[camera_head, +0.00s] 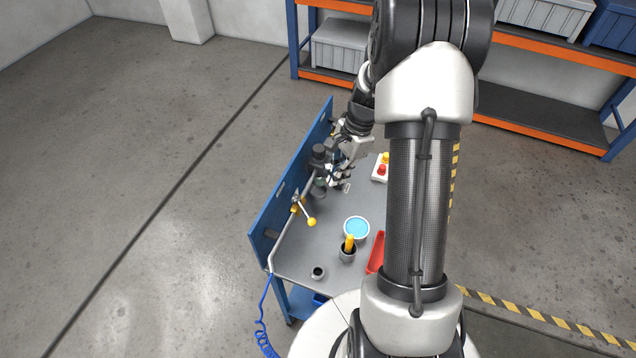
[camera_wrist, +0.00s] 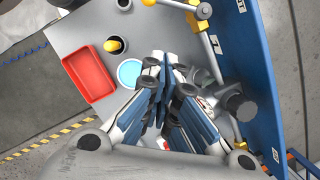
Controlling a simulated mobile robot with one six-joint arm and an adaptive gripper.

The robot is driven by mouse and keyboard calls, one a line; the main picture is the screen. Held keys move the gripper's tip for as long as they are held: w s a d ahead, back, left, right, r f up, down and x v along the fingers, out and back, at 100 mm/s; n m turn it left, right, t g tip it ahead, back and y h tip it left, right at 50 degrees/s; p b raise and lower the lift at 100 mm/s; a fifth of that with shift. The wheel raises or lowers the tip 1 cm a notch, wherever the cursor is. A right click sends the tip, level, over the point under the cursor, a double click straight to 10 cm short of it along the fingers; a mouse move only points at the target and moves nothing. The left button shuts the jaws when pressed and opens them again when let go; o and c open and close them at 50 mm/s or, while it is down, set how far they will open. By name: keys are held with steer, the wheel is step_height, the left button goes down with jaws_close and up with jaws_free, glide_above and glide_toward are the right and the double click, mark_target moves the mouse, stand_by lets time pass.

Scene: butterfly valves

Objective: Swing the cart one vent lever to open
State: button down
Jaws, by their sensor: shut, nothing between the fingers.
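A lever with a yellow ball knob (camera_head: 311,222) sits on the pipe along the cart's blue back panel in the head view. The wrist view shows this knob (camera_wrist: 148,2) at the top edge, with its metal arm running right to a yellow fitting. I cannot read which lever is the vent one. My gripper (camera_head: 340,180) is over the cart's far part, beside a dark grey valve body (camera_head: 319,155). In the wrist view my gripper (camera_wrist: 166,76) is shut and empty, apart from the yellow knob. The grey body (camera_wrist: 236,101) is right of the fingers; its own lever is not clear.
On the cart top are a tub with a blue top (camera_head: 356,228), a dark cup with a yellow item (camera_head: 348,251), a red tray (camera_head: 376,252) and a button box (camera_head: 381,170). The blue panel (camera_head: 267,222) bounds the left side. Shelves (camera_head: 540,45) stand behind.

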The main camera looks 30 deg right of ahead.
mark_target(304, 210)
steer(key=a+f, duration=0.5)
steer(key=f, duration=0.3)
steer(key=shift+a+f, duration=0.35)
steer(key=shift+a, duration=0.05)
